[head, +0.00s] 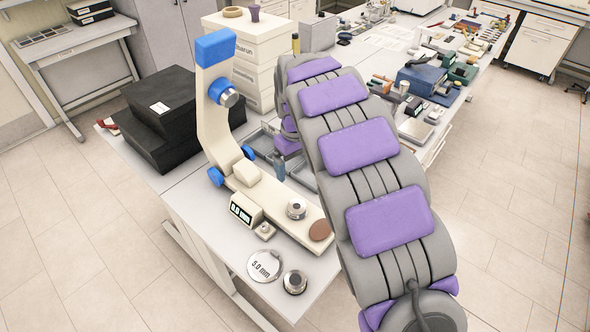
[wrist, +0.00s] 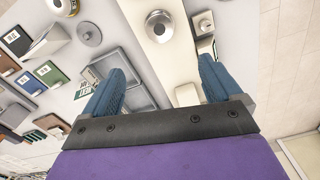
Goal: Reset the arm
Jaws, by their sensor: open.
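My gripper (wrist: 162,70) shows in the wrist view with two blue ribbed fingers spread wide apart and nothing between them. It points down over the table, with the beige base of a tester below. In the head view my grey and purple arm arches up from the bottom right and folds down behind itself. A blue-grey fingertip shows left of the arm beside the tester; the rest of the gripper is mostly hidden. The beige and blue tester (head: 208,125) stands upright on the table, its display reading about 0.0 mm.
A metal piece (head: 297,208) and a brown disc (head: 320,230) rest on the tester base. A round 5.0 mm plate (head: 264,266) and another metal piece (head: 294,282) lie near the table's front edge. Black boxes (head: 165,115) stand left, white boxes (head: 262,60) behind. Grey trays lie near the gripper.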

